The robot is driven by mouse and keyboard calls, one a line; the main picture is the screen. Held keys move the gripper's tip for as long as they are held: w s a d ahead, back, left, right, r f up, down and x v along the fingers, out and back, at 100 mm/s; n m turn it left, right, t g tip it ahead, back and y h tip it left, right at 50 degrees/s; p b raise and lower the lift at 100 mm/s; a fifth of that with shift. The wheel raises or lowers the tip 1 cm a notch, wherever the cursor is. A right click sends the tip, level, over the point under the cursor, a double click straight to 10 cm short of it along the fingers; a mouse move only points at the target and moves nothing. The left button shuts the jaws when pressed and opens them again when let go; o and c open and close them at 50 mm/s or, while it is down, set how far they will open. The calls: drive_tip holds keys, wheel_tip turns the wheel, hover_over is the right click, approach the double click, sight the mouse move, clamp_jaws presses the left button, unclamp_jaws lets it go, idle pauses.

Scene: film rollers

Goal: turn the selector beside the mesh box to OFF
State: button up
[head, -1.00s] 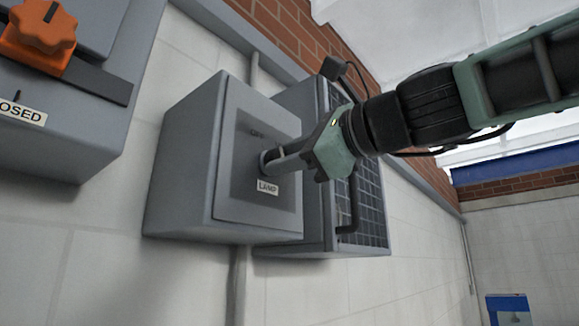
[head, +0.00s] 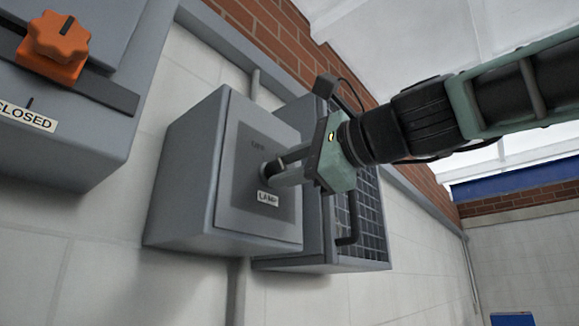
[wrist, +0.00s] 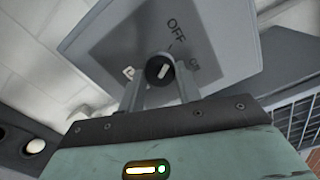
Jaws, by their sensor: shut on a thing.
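The grey selector box (head: 180,185) is on the wall, with a dark panel marked OFF and a white LAMP label (head: 267,198). In the head view the fingers hide most of the selector. The mesh box (head: 290,245), with a dark grid front, is just behind and right of the selector box.
A larger grey box (head: 60,150) with an orange knob (head: 58,40) and a CLOSED label (head: 28,114) is at the left. The mesh box has a dark handle (head: 350,210) close to my gripper.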

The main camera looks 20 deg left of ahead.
drive_tip(key=o, duration=1)
drive_tip(key=shift+c, duration=0.2)
drive_tip(key=b+v, duration=0.7)
drive_tip(key=v, duration=1)
drive_tip(key=shift+d, duration=0.2)
